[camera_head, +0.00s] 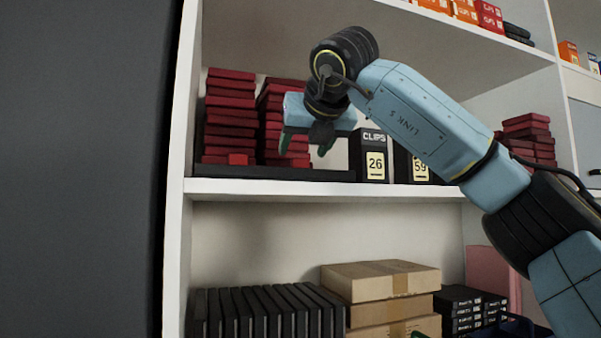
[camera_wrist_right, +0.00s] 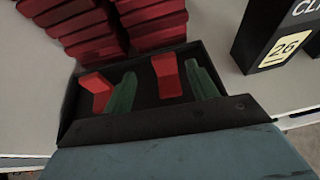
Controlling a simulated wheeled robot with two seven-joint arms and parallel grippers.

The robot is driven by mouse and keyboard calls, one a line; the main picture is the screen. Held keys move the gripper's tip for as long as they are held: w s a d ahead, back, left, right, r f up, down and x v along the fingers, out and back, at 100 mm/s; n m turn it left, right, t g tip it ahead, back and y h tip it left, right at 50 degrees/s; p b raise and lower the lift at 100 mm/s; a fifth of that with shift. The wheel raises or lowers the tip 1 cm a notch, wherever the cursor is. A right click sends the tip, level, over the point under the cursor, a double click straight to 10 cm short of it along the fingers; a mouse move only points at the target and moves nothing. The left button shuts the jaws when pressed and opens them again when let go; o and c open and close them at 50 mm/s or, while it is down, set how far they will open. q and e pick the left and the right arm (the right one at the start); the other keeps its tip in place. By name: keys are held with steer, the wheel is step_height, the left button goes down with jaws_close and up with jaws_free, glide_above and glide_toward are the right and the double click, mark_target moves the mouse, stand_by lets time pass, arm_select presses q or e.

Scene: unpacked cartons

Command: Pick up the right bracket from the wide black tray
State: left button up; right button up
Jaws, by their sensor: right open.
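The wide black tray (camera_wrist_right: 68,120) lies on the shelf; its front edge shows in the head view (camera_head: 325,174). In the wrist view two red brackets lie in it, the left bracket (camera_wrist_right: 97,86) and the right bracket (camera_wrist_right: 167,76). In the head view the left bracket (camera_head: 238,158) shows at the tray's front, while my arm and fingers partly cover the right side. My right gripper (camera_head: 306,144) is open above the tray. In the wrist view its green fingertips (camera_wrist_right: 162,90) stand on either side of the right bracket, with nothing gripped. My left gripper is out of view.
A white upright (camera_head: 182,110) bounds the left side, and another shelf (camera_head: 480,50) is above.

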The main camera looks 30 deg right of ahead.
mark_target(302, 163)
steer(key=shift+w+d+f, duration=0.15)
steer(key=shift+w+f, duration=0.05)
steer(key=shift+w, duration=0.2)
steer(key=x, duration=0.3)
steer(key=p+x, duration=0.1)
steer(key=shift+w+d+f, duration=0.15)
steer(key=shift+d+f, duration=0.15)
steer(key=shift+d, duration=0.05)
steer(key=shift+w, duration=0.15)
steer(key=shift+c, duration=0.6)
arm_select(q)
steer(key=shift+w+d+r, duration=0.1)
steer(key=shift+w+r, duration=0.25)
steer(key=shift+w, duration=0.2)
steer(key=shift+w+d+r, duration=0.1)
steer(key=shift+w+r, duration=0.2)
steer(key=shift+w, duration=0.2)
arm_select(e)
steer(key=c, duration=0.9)
